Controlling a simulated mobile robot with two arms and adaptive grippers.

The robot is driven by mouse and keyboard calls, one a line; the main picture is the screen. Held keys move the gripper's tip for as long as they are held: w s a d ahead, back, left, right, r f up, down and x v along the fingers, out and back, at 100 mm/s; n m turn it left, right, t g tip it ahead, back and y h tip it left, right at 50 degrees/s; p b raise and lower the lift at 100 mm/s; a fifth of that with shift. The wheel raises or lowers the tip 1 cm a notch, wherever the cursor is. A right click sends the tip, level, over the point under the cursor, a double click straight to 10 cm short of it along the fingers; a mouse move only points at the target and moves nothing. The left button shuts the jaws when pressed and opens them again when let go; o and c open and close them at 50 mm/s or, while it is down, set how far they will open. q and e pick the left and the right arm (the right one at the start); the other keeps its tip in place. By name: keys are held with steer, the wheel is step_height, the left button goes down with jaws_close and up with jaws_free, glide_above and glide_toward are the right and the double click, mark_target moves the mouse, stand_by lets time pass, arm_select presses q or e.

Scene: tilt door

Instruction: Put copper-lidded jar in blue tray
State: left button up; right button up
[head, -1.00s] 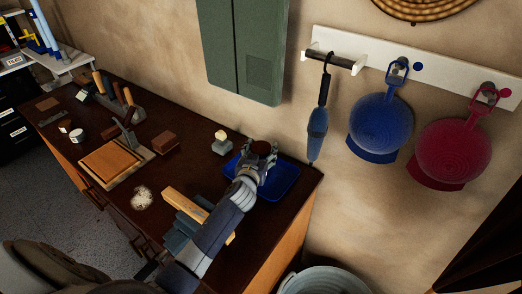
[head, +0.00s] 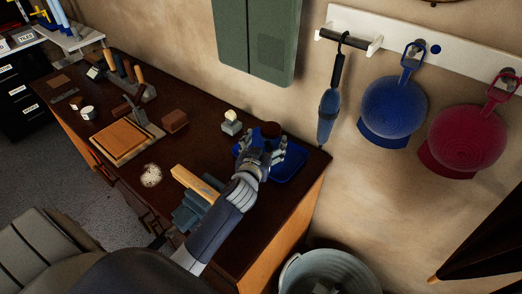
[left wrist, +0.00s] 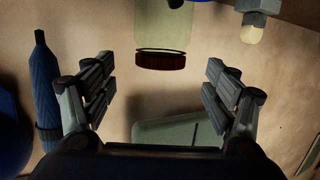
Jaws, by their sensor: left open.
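The copper-lidded jar shows in the head view as a dark reddish lid (head: 270,130) above my left gripper's fingers. In the left wrist view, which is upside down, its copper-brown lid (left wrist: 161,61) and pale greenish body stand beyond and between the fingers. My left gripper (head: 262,146) is open, with both fingers spread apart in the left wrist view (left wrist: 160,85). The blue tray (head: 291,170) lies under the gripper at the bench's right end. The gripper hides the jar's base, so I cannot tell whether it rests on the tray floor. My right gripper is out of view.
A grey block with a pale knob (head: 231,122) stands just left of the tray. A wooden bar (head: 196,184) lies near my left forearm. A green cabinet (head: 258,40) and a hanging brush (head: 328,112) are on the wall. A bucket (head: 330,275) stands below the bench's end.

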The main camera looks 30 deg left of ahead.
arm_select(q)
steer(key=v, duration=0.5)
steer(key=shift+w+r, duration=0.1)
stand_by(0.4)
